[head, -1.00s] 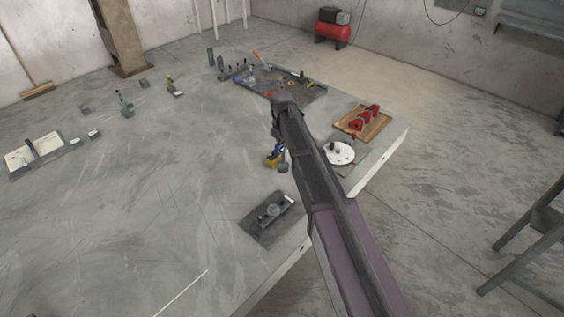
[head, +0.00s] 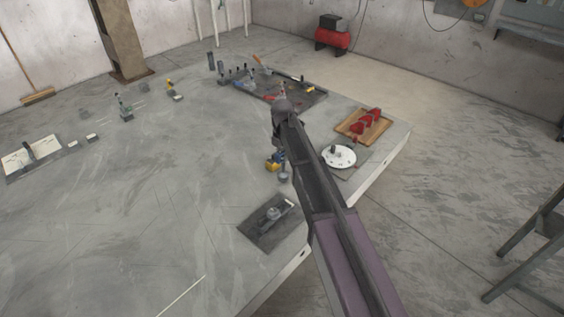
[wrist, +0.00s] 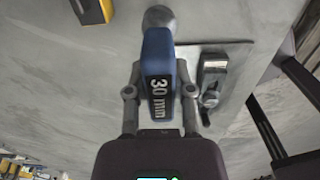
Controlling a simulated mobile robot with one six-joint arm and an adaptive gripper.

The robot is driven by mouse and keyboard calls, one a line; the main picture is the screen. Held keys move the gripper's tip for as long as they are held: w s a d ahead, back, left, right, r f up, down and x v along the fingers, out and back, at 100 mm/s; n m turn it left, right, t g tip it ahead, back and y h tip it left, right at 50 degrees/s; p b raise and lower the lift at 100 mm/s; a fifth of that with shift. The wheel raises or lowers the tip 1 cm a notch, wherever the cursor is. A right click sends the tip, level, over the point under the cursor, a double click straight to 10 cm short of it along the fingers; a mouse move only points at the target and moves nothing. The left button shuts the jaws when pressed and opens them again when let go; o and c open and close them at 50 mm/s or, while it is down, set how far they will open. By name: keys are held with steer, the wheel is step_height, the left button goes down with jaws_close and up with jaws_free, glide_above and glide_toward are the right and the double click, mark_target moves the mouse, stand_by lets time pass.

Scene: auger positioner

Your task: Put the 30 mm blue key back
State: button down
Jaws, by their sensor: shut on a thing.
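My gripper (wrist: 160,95) is shut on the blue key (wrist: 157,50), marked "30 mm", with one finger on each side of its body. A round grey knob (wrist: 158,18) is at the key's far end. The key is held over the grey floor-like surface. In the head view my arm hides most of the gripper. A little blue shows just left of the arm, beside a yellow block (head: 272,165); the yellow block also shows at the top left of the wrist view (wrist: 92,10). I cannot tell whether the key touches anything below.
A dark plate with a grey clamp-like device (head: 268,215) lies near the front edge. A dark tray of tools (head: 300,98) lies at the back. A wooden tray with red parts (head: 350,133) and a white disc (head: 340,157) are right of my arm.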

steer(key=shift+f+b, duration=0.95)
steer(key=shift+f, duration=0.4)
steer(key=shift+c, duration=2.4)
jaws_free()
step_height(320, 180, up, 12)
steer(key=p, duration=1.2)
steer(key=shift+a, duration=0.1)
steer(key=shift+r, duration=0.2)
steer(key=shift+s, duration=0.1)
